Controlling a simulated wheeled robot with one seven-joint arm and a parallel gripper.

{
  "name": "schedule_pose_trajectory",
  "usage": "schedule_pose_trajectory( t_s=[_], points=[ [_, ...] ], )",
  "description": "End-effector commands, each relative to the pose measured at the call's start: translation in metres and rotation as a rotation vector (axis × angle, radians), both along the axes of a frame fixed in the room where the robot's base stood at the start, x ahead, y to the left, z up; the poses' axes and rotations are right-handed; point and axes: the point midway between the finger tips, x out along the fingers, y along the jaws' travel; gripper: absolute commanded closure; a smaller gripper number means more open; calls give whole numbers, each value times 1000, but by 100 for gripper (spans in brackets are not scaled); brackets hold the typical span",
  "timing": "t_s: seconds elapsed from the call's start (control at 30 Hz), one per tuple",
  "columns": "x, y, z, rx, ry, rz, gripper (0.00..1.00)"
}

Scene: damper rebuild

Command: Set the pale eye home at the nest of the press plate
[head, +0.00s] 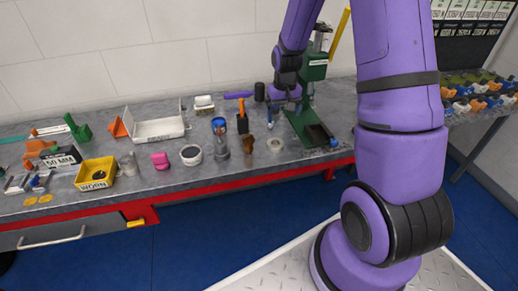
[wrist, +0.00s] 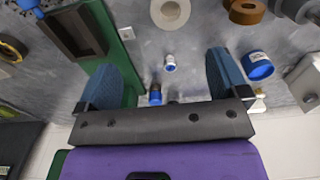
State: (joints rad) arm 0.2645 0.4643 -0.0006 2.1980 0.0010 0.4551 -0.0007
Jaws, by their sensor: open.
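My gripper (wrist: 170,75) is open, its two blue-padded fingers wide apart and pointing at the bench. In the head view my gripper (head: 287,108) is beside the green press (head: 315,70). A small pale piece with a blue band (wrist: 169,62) shows between the fingers, touching neither; I cannot tell for sure that it is the pale eye. A pale ring (wrist: 170,12) lies flat beyond the fingertips; it also shows in the head view (head: 275,144). The green press plate (wrist: 107,60) is to the left, with a dark rectangular frame, perhaps the nest (wrist: 75,33).
A brown ring (wrist: 247,10) and a blue-capped canister (wrist: 257,66) are right of the fingers. A blue piece (wrist: 155,94) is near the palm. The bench's left holds a yellow bin (head: 97,174), a white tray (head: 157,131) and a white cup (head: 191,155).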

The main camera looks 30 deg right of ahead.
Motion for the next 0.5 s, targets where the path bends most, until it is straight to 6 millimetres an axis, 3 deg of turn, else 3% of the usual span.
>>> schedule_pose_trajectory(
  t_s=[0.1, 0.5],
  points=[
    [2, -6, -21, 5, 18, -11, 7],
    [2, -8, -67, 8, 27, -15, 7]
  ],
)
